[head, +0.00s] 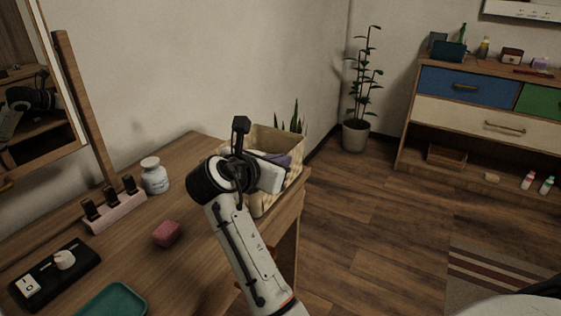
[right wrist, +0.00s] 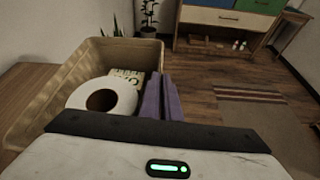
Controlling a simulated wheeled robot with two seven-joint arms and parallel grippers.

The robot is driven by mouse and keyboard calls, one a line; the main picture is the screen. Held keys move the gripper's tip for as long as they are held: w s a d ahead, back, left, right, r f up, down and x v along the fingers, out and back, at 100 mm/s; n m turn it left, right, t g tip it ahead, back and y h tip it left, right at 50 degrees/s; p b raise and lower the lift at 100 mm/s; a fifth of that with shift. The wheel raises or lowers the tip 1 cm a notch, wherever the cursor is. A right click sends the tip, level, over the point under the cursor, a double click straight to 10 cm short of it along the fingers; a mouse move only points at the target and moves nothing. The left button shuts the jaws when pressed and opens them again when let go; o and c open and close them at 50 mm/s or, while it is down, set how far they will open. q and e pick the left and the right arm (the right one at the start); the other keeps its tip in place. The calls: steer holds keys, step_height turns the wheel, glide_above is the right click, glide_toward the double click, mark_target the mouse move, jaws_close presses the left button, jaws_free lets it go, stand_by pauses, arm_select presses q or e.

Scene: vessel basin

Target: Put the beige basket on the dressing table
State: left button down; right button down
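The beige basket (head: 296,143) is at the far right corner of the wooden dressing table (head: 205,241), by its edge; I cannot tell whether its base rests on the top. It also shows in the right wrist view (right wrist: 40,112), upright, with a white roll (right wrist: 100,98), a purple cloth (right wrist: 162,98) and a printed item inside. My right gripper (head: 272,180) is at the basket's near side. Its fingers are hidden, so whether they hold the rim cannot be seen. My left gripper is not in view.
On the dressing table are a white jar (head: 154,178), a pink block (head: 166,233), a bottle rack (head: 116,212), a black switch box (head: 55,272) and a teal tray (head: 112,300). A mirror stands at left. A potted plant (head: 356,135) and drawer cabinet (head: 480,125) stand beyond open floor.

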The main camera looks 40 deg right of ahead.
steer(key=c, duration=2.4)
jaws_free()
steer(key=shift+f, duration=0.1)
steer(key=o, duration=0.4)
steer(key=shift+s+a+r, duration=0.15)
steer(key=shift+a+r, duration=0.1)
steer(key=shift+a, duration=0.05)
steer(key=p+v, duration=0.1)
steer(key=v, duration=0.5)
steer(key=shift+s+a+r, duration=0.2)
steer(key=shift+a, duration=0.1)
